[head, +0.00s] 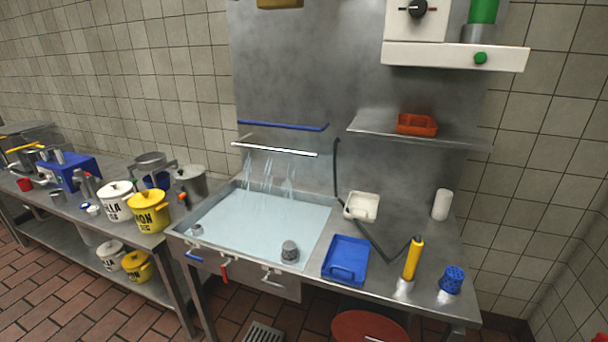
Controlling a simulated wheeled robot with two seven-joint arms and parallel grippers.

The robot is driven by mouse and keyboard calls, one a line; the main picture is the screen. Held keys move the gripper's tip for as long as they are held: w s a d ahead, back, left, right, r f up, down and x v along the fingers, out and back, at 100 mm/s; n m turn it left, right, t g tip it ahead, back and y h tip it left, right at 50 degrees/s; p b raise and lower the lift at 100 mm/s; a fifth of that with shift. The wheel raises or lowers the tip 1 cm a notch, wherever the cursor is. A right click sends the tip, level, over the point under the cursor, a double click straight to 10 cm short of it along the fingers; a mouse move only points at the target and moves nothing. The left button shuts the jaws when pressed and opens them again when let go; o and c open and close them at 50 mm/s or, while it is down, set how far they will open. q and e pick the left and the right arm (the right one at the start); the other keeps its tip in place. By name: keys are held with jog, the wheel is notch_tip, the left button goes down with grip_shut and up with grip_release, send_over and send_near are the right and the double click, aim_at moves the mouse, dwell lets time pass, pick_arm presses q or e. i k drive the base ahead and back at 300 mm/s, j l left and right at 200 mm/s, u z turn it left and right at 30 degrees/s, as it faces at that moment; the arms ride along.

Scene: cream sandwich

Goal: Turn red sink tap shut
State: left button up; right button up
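The red tap handle (225,274) is on the front face of the metal sink, below its rim, and appears to point downward. A blue handle (194,256) is to its left and a pale handle (271,279) to its right on the same face. The sink basin (315,249) holds pale blue water (262,222). Several streams of water (268,178) fall into it at the back, below a white bar (275,147). Neither of my grippers is in view.
A yellow pot (148,212) and a white pot (115,203) stand on the counter left of the sink. A blue tray (345,260) and a yellow bottle (412,260) are to its right. A red round thing (369,327) is below the counter. Floor in front of the sink is partly visible.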

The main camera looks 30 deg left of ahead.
aim_at(223, 267)
jog(key=u, duration=1.7)
